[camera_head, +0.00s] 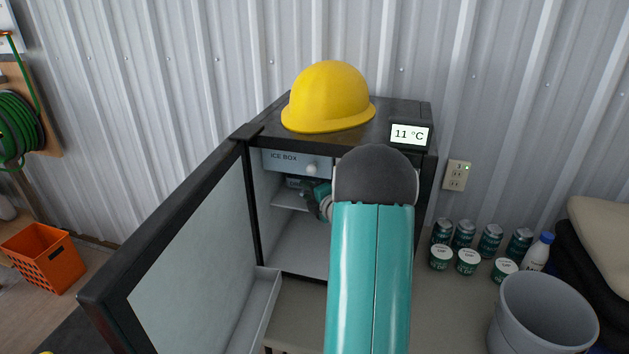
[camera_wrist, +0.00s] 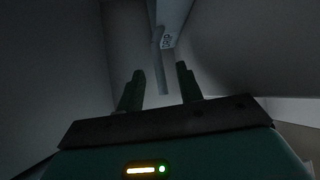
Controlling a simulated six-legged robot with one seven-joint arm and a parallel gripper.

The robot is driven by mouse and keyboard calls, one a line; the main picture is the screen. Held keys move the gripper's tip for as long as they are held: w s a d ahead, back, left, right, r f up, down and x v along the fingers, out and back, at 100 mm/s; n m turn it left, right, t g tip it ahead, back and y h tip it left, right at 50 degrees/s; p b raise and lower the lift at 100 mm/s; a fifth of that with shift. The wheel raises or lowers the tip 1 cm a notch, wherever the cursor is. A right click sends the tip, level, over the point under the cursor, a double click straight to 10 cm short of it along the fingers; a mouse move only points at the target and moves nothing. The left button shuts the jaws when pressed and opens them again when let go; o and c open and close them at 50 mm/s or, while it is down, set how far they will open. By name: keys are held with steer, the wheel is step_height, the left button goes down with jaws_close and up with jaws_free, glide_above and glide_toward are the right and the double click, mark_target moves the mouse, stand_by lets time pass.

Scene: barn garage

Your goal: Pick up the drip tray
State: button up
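The open fridge (camera_head: 303,245) has an ice box (camera_head: 285,160) at its top, closed at the front. A thin pale ledge (camera_head: 289,200) shows below the ice box; I cannot tell whether it is the drip tray or a shelf. My gripper (camera_head: 318,190) is inside the fridge under the ice box, partly hidden by my arm. In the wrist view my gripper (camera_wrist: 160,85) is open, its two dark fingers apart. A grey strip (camera_wrist: 162,72) with a small labelled piece (camera_wrist: 168,42) above it shows ahead between the fingers. It looks like the drip tray, but dim light leaves this unsure.
The fridge door (camera_head: 190,245) stands open at the left, with a door bin (camera_head: 257,312) low on it. A yellow hard hat (camera_head: 329,97) and a temperature display (camera_head: 410,134) are on top. Several cans (camera_head: 464,234), cups, a bottle (camera_head: 538,252) and a grey bucket (camera_head: 543,315) stand at the right.

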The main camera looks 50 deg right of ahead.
steer(key=shift+c, duration=0.5)
jaws_close()
stand_by(0.8)
